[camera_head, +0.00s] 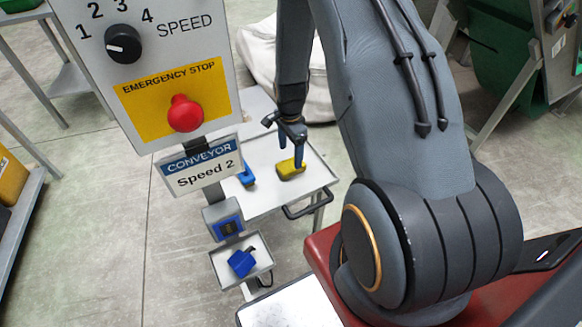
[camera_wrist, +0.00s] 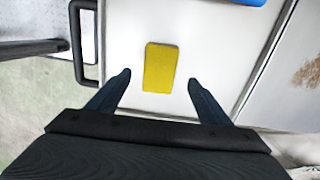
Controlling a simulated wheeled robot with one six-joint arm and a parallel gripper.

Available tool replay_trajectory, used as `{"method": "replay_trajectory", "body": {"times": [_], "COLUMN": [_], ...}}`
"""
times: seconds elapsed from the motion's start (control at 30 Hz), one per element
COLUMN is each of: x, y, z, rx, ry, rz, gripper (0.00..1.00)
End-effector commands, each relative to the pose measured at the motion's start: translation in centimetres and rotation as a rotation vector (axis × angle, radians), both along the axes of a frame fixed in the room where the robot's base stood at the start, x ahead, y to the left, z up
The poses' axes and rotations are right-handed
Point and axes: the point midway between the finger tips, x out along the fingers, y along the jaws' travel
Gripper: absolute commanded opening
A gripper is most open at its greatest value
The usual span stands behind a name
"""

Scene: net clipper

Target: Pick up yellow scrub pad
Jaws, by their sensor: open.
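The yellow scrub pad (camera_head: 290,169) lies on a white tray-topped cart (camera_head: 262,190), near its right side. In the wrist view the yellow pad (camera_wrist: 161,68) is a flat rectangle on the white surface (camera_wrist: 215,25). My gripper (camera_head: 291,155) hangs over the pad in the head view. In the wrist view my gripper's two fingers (camera_wrist: 159,79) are spread wide, one on each side of the pad's near end, with gaps on both sides. It is open and empty. I cannot tell the exact height of the fingertips above the pad.
The cart has a dark handle (camera_head: 312,203). A control panel with a red emergency stop (camera_head: 186,113) stands at the left. A small tray holds a blue item (camera_head: 242,262).

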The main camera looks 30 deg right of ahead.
Motion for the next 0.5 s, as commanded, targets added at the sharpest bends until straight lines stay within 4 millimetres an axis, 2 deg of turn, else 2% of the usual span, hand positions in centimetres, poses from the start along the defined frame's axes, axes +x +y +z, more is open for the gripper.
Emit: {"method": "replay_trajectory", "body": {"times": [0.3, 0.5], "x": [-0.1, 0.0], "y": [-0.2, -0.2], "z": [-3.8, -4.9], "rx": [0.001, 0.0], "ry": [0.003, 0.0], "rz": [0.002, 0.002], "gripper": [0.73, 0.73]}}
